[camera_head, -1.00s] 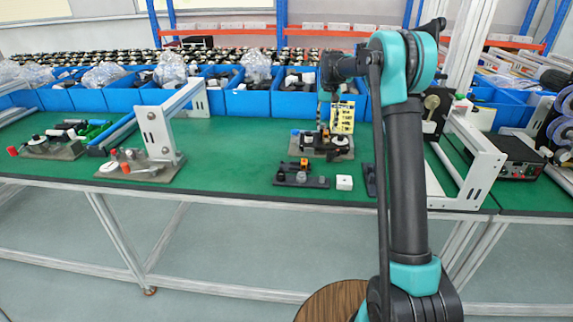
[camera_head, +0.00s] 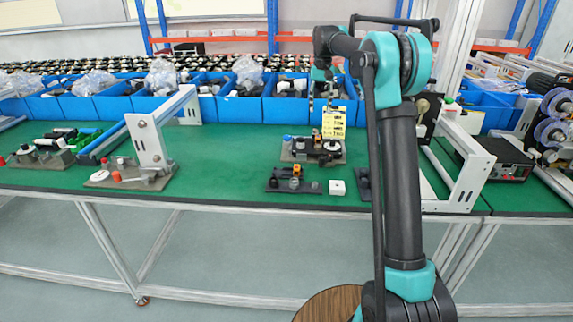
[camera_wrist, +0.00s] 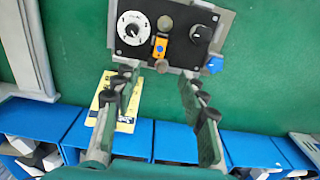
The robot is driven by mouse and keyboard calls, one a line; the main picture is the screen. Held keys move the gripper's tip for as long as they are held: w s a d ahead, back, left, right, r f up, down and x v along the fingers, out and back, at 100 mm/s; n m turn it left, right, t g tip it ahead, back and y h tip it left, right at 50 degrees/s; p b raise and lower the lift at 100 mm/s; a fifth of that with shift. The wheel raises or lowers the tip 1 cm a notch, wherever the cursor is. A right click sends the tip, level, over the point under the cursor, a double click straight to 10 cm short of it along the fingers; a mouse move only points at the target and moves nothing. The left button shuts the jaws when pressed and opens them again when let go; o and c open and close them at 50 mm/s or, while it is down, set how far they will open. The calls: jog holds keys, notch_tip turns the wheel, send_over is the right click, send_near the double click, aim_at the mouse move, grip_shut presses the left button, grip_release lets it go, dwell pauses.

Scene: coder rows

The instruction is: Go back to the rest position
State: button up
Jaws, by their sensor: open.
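My gripper (camera_head: 322,100) hangs down at the end of my arm, above the back of the green table. In the wrist view my gripper (camera_wrist: 160,82) is open, with its two fingers wide apart and nothing between their tips. Below it stands a black fixture (camera_head: 300,150) on a grey base. In the wrist view the fixture (camera_wrist: 180,50) shows a white dial, a black knob, an orange-yellow part and a blue knob. A yellow card (camera_head: 334,123) stands behind the fixture; one finger partly covers it in the wrist view (camera_wrist: 127,113).
Blue bins (camera_head: 240,110) line the table's back edge. A smaller dark fixture (camera_head: 290,187) and a white block (camera_head: 337,187) lie in front. White-grey frames (camera_head: 150,143) stand left and right (camera_head: 470,177). The green table (camera_head: 230,150) is clear left of the fixtures.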

jog(key=s+d+f+t, duration=0.1)
jog(key=s+d+f, duration=0.3)
jog(key=s, duration=1.1)
jog(key=s+d+f+t, duration=0.1)
jog(key=s+d+f, duration=0.4)
jog(key=s+f, duration=0.5)
jog(key=s+d+f+t, duration=0.2)
jog(key=s+d+f, duration=0.3)
jog(key=s, duration=1.5)
notch_tip(320, 180, down, 3)
jog(key=shift+r, duration=0.1)
